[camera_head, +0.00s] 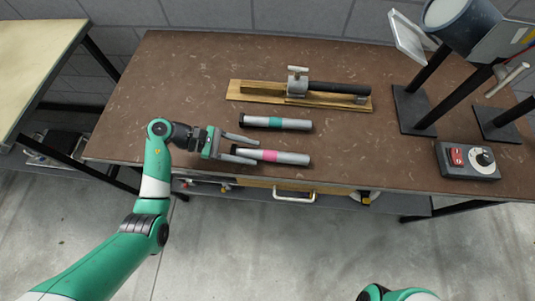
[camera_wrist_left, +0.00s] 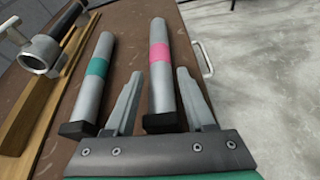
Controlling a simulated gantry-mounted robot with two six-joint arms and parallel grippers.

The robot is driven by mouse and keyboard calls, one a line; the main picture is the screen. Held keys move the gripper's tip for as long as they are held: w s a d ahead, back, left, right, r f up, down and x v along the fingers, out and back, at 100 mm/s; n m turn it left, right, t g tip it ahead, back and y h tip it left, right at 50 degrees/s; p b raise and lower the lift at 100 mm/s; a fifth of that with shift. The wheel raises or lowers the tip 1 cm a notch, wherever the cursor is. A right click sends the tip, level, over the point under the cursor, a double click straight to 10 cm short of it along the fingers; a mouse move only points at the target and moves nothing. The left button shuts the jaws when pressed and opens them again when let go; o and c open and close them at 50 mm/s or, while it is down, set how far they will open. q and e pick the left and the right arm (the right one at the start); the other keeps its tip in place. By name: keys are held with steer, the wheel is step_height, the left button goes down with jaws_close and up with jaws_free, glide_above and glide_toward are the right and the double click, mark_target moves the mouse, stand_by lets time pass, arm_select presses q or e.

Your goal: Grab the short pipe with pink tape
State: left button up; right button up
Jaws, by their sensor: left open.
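The short grey pipe with pink tape (camera_head: 290,158) lies near the front edge of the brown table, with a dark cap at its left end. It also shows in the left wrist view (camera_wrist_left: 162,85). My left gripper (camera_head: 254,151) is open at the pipe's left end. In the left wrist view its two fingers (camera_wrist_left: 159,74) appear on either side of the pipe, with no clear grip on it. I cannot tell the exact height of the fingers over the table. My right gripper is out of view.
A similar pipe with teal tape (camera_head: 275,123) lies just behind, close to the left gripper's far finger. A wooden board with a clamp and dark pipe (camera_head: 298,90) is farther back. A control box (camera_head: 468,160) and machine stands (camera_head: 413,105) are at the right.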

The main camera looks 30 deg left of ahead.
mark_target(270, 156)
arm_select(q)
steer(key=x, duration=0.3)
jaws_close()
steer(key=shift+r, duration=0.1)
steer(key=shift+r, duration=0.1)
